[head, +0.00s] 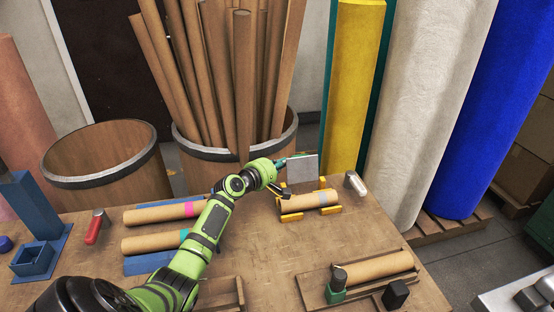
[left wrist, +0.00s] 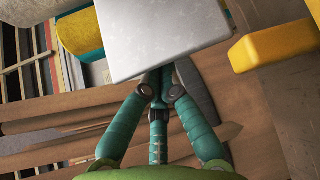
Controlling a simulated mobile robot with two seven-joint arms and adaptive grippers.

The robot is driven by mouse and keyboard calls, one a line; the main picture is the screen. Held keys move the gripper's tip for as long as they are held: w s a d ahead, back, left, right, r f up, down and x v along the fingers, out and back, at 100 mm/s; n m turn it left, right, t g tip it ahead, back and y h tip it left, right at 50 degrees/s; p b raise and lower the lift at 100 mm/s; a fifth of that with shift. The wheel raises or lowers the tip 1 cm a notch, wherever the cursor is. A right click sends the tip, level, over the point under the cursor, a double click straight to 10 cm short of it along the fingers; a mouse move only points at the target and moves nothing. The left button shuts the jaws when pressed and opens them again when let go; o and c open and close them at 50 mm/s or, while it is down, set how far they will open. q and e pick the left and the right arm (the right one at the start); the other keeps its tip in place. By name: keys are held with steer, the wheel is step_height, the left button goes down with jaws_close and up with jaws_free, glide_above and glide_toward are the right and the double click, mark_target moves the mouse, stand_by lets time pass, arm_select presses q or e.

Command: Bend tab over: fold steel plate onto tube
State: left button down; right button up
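The grey steel plate (head: 302,169) stands roughly upright just behind and above the cardboard tube (head: 308,201). The tube lies across yellow supports (head: 291,217) and has a greyish band near its right end. I cannot tell whether plate and tube touch. My left gripper (head: 283,163) is at the plate's left edge and looks shut on it. In the left wrist view, its teal fingers come together at the edge of the plate (left wrist: 165,35), which hides their tips. A yellow support (left wrist: 272,48) shows at the right there. My right gripper is not in view.
Two more tubes (head: 160,213) lie left of my arm, near a red-handled tool (head: 95,226). A wooden tray (head: 312,292) with a tube is at front right. Barrels (head: 100,160) and tall rolls stand behind the table.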

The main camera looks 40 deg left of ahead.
mark_target(287, 164)
arm_select(q)
steer(key=s+d+r, duration=0.1)
steer(key=s+d+m+t, duration=0.1)
steer(key=shift+d+r, duration=0.35)
steer(key=shift+s+d+r+p, duration=0.15)
steer(key=shift+s+d+p, duration=0.6)
steer(key=shift+d+p, duration=0.25)
steer(key=shift+s+d+f+p, duration=0.45)
steer(key=shift+s+d, duration=0.25)
steer(key=shift+d, duration=0.15)
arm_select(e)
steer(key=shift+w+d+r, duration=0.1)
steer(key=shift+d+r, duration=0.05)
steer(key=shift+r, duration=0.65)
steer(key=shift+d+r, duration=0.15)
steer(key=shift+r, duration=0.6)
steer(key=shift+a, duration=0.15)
arm_select(q)
steer(key=shift+s, duration=0.15)
